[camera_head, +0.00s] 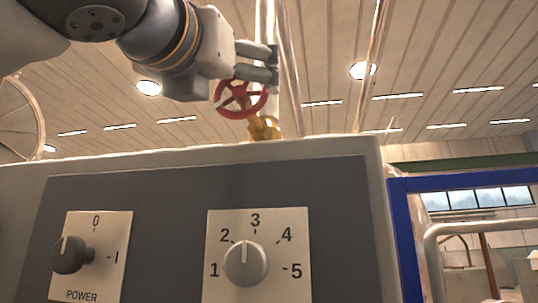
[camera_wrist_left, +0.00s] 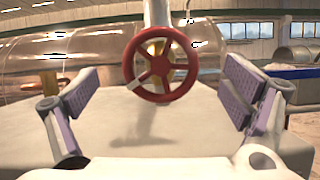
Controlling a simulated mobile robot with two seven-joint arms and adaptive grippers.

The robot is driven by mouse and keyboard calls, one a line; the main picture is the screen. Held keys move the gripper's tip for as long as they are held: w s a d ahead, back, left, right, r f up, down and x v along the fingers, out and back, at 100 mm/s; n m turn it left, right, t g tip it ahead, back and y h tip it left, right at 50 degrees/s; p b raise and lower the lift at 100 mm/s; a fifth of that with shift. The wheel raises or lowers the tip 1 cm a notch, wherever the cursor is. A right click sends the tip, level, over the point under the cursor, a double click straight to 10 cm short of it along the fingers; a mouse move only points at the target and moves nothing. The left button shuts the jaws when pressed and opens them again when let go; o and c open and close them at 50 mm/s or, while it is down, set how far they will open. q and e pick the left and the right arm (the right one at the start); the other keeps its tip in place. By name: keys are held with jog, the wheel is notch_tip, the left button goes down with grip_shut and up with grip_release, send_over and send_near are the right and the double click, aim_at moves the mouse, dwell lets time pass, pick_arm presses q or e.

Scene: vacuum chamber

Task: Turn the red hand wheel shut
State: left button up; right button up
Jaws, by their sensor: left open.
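The red hand wheel (camera_head: 240,99) sits on a brass valve (camera_head: 265,128) above the top edge of the grey control box. My left gripper (camera_head: 272,65) comes in from the upper left, close to the wheel and partly in front of its upper rim. In the left wrist view the wheel (camera_wrist_left: 160,64) is centred between the two spread fingers of my left gripper (camera_wrist_left: 163,98). The fingers are open, with a gap on both sides, and I see no contact there. My right gripper is not in view.
The control box front has a black power knob (camera_head: 70,254) and a grey dial (camera_head: 246,263) pointing near 3. A vertical pipe (camera_wrist_left: 158,12) rises behind the wheel. A blue frame (camera_head: 404,240) stands at the right. A large metal cylinder (camera_wrist_left: 90,65) lies behind.

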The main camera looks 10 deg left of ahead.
aim_at(239, 90)
pick_arm(q)
jog(key=x, duration=0.6)
jog(key=shift+w+f, duration=0.15)
jog(key=shift+w, duration=0.05)
jog(key=c, duration=1.1)
jog(key=shift+c, duration=0.2)
